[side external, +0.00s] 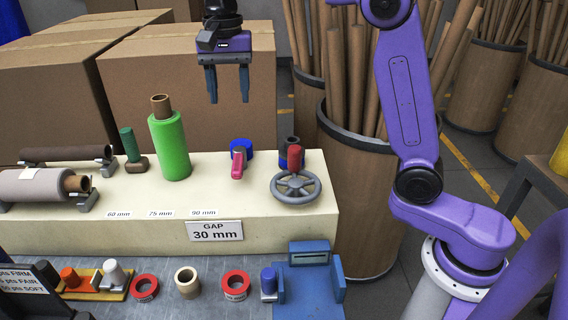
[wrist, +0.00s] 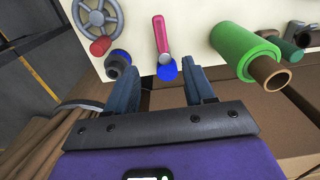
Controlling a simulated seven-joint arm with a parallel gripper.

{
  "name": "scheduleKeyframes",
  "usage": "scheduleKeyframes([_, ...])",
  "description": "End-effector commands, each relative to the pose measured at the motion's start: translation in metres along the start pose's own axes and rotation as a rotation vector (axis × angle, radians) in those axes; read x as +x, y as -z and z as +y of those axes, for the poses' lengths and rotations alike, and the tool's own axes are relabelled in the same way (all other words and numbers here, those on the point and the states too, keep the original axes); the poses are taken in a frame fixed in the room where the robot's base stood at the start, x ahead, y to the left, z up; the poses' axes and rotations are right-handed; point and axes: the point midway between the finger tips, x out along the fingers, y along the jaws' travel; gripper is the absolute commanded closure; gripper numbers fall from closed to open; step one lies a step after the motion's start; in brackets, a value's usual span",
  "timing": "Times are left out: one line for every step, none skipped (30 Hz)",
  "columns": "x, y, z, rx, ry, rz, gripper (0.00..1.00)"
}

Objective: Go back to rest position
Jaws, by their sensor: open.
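My gripper (side external: 227,84) hangs above the back part of the cream bench, in front of a cardboard box, with its two blue fingers pointing down. The fingers are apart with nothing between them, and the gripper touches nothing that I can see. In the wrist view my gripper (wrist: 166,88) shows its two blue fingers spread. A blue knob with a pink lever (wrist: 162,36) lies beyond the fingertips there; it also stands on the bench in the side view (side external: 238,165). The green felt roll (side external: 170,147) stands upright on the bench, left of the gripper; it also shows in the wrist view (wrist: 240,48).
A grey handwheel with a red knob (side external: 296,186) stands at the bench's right. Grey and brown rolls (side external: 40,185) lie in cradles at left. Tape rings (side external: 236,285) and a blue fixture (side external: 309,277) sit on the lower table. Barrels of cardboard tubes (side external: 360,190) stand behind.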

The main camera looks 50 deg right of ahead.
Motion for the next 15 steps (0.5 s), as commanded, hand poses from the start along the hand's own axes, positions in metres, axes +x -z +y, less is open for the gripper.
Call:
scheduleKeyframes([0.002, -0.004, 0.002, -0.029, -0.001, -0.001, 0.47])
scheduleKeyframes([0.003, -0.007, 0.004, -0.053, 0.0, 0.0, 0.47])
scheduleKeyframes([0.005, -0.012, 0.006, -0.092, 0.0, 0.0, 0.47])
scheduleKeyframes([0.007, -0.015, 0.009, -0.126, 0.0, 0.0, 0.47])
scheduleKeyframes([0.009, -0.02, 0.011, -0.164, 0.001, 0.0, 0.47])
scheduleKeyframes([0.013, -0.026, 0.015, -0.217, 0.001, 0.0, 0.47])
scheduleKeyframes([0.015, -0.031, 0.019, -0.259, 0.002, 0.0, 0.47])
scheduleKeyframes([0.018, -0.036, 0.022, -0.302, 0.003, 0.001, 0.47])
scheduleKeyframes([0.022, -0.042, 0.028, -0.357, 0.003, 0.001, 0.47])
scheduleKeyframes([0.025, -0.047, 0.032, -0.4, 0.004, 0.001, 0.47])
scheduleKeyframes([0.028, -0.052, 0.036, -0.441, 0.004, 0.001, 0.47])
scheduleKeyframes([0.031, -0.058, 0.042, -0.496, 0.005, 0.002, 0.47])
scheduleKeyframes([0.035, -0.063, 0.047, -0.538, 0.005, 0.002, 0.47])
scheduleKeyframes([0.037, -0.068, 0.052, -0.579, 0.007, 0.002, 0.47])
scheduleKeyframes([0.042, -0.074, 0.059, -0.634, 0.007, 0.003, 0.47])
